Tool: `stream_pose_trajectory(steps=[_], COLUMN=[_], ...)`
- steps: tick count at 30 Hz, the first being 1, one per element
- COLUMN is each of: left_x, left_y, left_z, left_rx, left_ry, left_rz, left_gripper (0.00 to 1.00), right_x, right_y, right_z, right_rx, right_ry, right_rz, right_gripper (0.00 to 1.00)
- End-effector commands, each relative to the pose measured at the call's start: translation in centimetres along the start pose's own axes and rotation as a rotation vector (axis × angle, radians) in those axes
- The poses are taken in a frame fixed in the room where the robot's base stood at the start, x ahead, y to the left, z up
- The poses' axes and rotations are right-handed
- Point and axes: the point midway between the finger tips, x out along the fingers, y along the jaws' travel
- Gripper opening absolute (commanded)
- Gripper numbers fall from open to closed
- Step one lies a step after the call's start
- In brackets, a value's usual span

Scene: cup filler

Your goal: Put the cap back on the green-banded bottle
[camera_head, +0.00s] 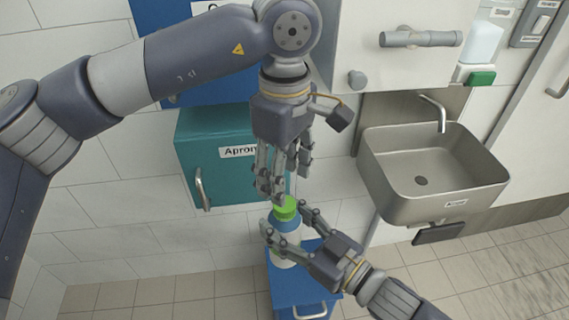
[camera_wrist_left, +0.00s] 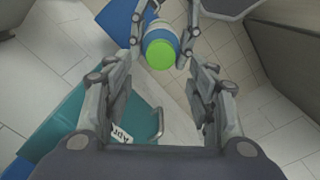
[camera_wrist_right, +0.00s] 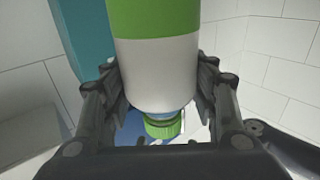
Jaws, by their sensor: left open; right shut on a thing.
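The green-banded bottle (camera_head: 286,226) stands roughly upright in my right gripper (camera_head: 284,219), whose fingers close around it from both sides. Its white body and green band (camera_wrist_right: 155,18) fill the right wrist view, where the bottle appears upside down. The green cap (camera_head: 287,206) shows at the bottle's top, above a blue part; it also shows in the right wrist view (camera_wrist_right: 163,128). I cannot tell how tightly it sits. My left gripper (camera_head: 282,188) is open just above the cap, pointing down. The left wrist view shows the cap (camera_wrist_left: 160,54) beyond its parted, empty fingers.
A blue cabinet (camera_head: 300,296) stands below the bottle. A teal box labelled Apron (camera_head: 225,180) hangs on the wall behind my left gripper. A steel sink (camera_head: 480,190) is to the right. Tiled floor shows at the lower left.

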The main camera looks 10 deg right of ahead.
Motion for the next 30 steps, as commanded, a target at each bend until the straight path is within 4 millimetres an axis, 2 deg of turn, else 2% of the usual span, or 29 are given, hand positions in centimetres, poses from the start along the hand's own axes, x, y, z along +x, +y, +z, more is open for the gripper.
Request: stream_pose_trajectory(steps=[24, 30], left_x=[-1.2, -1.4], left_y=[0.0, -0.1], left_z=[0.0, 0.0], left_rx=[-1.392, -1.696], left_ry=[0.0, 0.0], left_rz=[0.001, 0.0], left_gripper=[0.52, 0.52], right_x=[0.0, 0.0], right_y=[0.0, 0.0], right_z=[0.0, 0.0], right_rx=[0.0, 0.0], right_ry=[0.0, 0.0], right_rz=[0.0, 0.0], right_gripper=[0.0, 0.0])
